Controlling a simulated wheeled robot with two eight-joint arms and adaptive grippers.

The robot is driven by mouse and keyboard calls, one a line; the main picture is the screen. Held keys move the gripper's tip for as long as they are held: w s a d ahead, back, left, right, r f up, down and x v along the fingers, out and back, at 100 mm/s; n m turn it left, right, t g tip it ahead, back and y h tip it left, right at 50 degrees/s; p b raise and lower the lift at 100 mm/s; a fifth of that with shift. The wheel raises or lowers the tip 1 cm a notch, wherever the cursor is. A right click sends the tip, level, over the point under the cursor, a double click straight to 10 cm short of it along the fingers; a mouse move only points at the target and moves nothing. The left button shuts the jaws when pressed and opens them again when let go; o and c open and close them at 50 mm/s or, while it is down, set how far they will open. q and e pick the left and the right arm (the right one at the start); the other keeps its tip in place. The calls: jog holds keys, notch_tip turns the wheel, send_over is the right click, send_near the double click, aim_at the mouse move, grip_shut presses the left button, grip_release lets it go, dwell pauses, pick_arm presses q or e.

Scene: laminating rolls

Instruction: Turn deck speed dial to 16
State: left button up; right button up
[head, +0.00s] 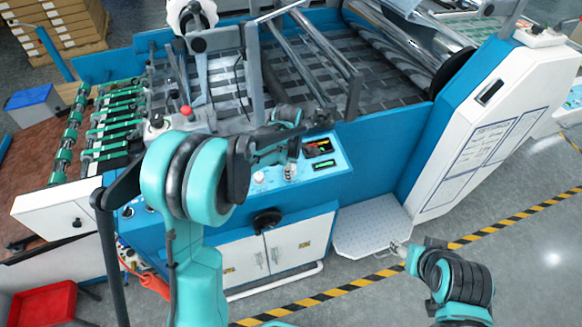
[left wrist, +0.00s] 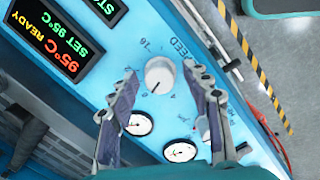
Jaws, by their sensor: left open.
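The speed dial (left wrist: 159,74) is a round white knob on the blue deck panel, with "SPEED" lettering and scale marks around it. A short dark mark shows on its lower edge in the left wrist view; its exact reading is too small to tell. My left gripper (left wrist: 160,95) is open, with one finger on each side of the dial. I cannot tell whether either finger touches it. In the head view the left gripper (head: 288,152) hangs over the panel, close above the dial (head: 290,173). My right gripper (head: 399,246) is low at the right; its finger opening is unclear.
A lit temperature display (left wrist: 66,40) sits beside the dial. A white tall housing (head: 490,110) stands at the right.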

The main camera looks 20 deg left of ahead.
pick_arm(q)
jog(key=shift+c, duration=0.4)
grip_shut()
jog(key=shift+m, duration=0.3)
